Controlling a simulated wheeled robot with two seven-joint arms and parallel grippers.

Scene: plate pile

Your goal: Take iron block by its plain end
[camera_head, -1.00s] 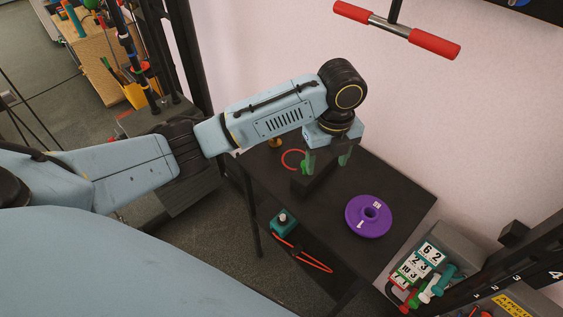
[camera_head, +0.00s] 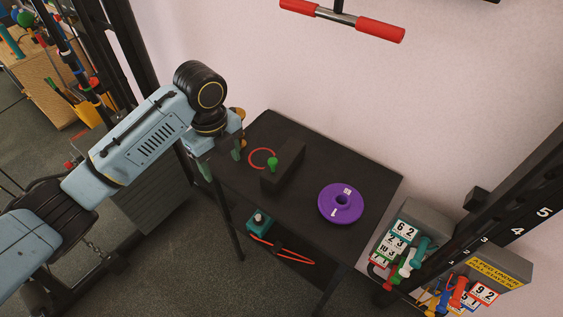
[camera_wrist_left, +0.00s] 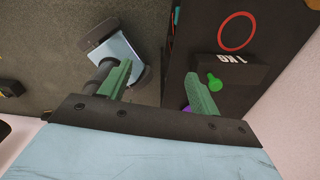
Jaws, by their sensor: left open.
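The iron block (camera_head: 289,166) is a dark bar lying on the black table (camera_head: 300,232). In the left wrist view the block (camera_wrist_left: 257,74) shows white "1 KG" lettering on one face. A small green knob-shaped piece (camera_head: 272,164) is at the block's left part; I cannot tell whether it is fixed to it. It also shows in the left wrist view (camera_wrist_left: 215,81). My left gripper (camera_head: 221,160) is open and empty, left of the block and apart from it, around the table's left edge. Its green fingers (camera_wrist_left: 160,76) show in the wrist view.
A teal object (camera_head: 258,219) and red band (camera_head: 297,260) are on the lower shelf.

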